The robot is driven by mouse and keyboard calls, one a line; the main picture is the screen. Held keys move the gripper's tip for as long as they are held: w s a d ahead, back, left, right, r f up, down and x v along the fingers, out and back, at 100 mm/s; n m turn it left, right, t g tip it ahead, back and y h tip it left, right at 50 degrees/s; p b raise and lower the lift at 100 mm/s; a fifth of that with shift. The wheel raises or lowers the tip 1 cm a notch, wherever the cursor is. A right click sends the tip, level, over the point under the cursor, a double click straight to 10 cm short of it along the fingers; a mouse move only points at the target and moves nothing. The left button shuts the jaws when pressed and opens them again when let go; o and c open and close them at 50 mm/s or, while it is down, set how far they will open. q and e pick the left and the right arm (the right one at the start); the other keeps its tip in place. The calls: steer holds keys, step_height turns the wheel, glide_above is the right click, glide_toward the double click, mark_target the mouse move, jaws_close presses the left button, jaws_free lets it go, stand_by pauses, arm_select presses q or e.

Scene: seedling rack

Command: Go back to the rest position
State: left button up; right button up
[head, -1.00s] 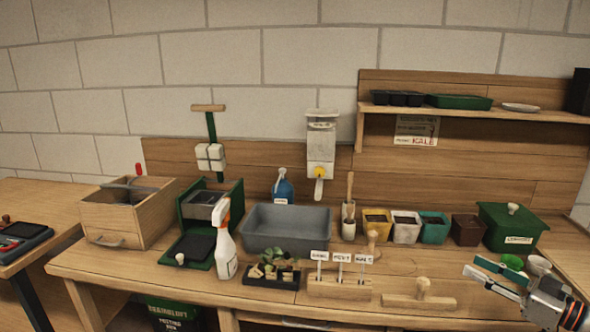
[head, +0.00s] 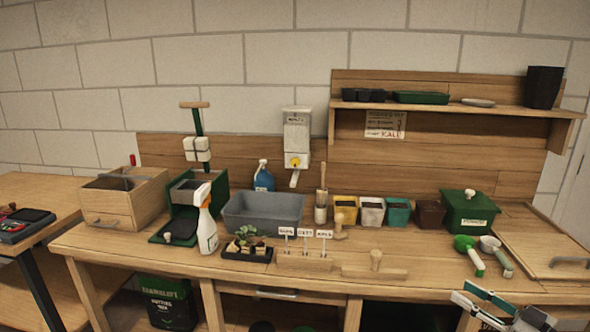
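My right gripper (head: 463,291) is at the bottom right of the head view, in front of the workbench's (head: 415,262) front edge. Its two fingers stand apart with nothing between them, so it is open and empty. A green scoop (head: 468,252) and a pale-headed scoop with a green handle (head: 497,254) lie on the bench behind it, apart from the fingers. My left gripper is not in view.
The bench holds a wooden box (head: 122,205), spray bottle (head: 206,225), grey tub (head: 262,208), seedling tray (head: 247,252), label holder (head: 303,262), wooden tamper (head: 376,268), several small pots and a green lidded box (head: 470,210). A shelf (head: 450,108) is above.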

steer(key=s+a+f+m+h, duration=0.1)
steer(key=s+a+f, duration=0.25)
steer(key=f, duration=0.25)
steer(key=s+a+f+g+h, duration=0.1)
steer(key=s+a+f+h, duration=0.15)
steer(key=a+f, duration=0.3)
steer(key=s+a+f+m+h, duration=0.1)
steer(key=s+a+f, duration=0.25)
steer(key=f, duration=0.35)
steer(key=s+a+f+g, duration=0.2)
steer(key=s+a+f, duration=0.2)
steer(key=s+a, duration=0.2)
steer(key=s+a+f+g, duration=0.2)
steer(key=s+a+f, duration=0.2)
steer(key=s+a, duration=0.2)
steer(key=a, duration=0.2)
steer(key=shift+s+a+f+n+h, duration=0.3)
steer(key=shift+f+n+h, duration=0.05)
steer(key=shift+f+n, duration=0.05)
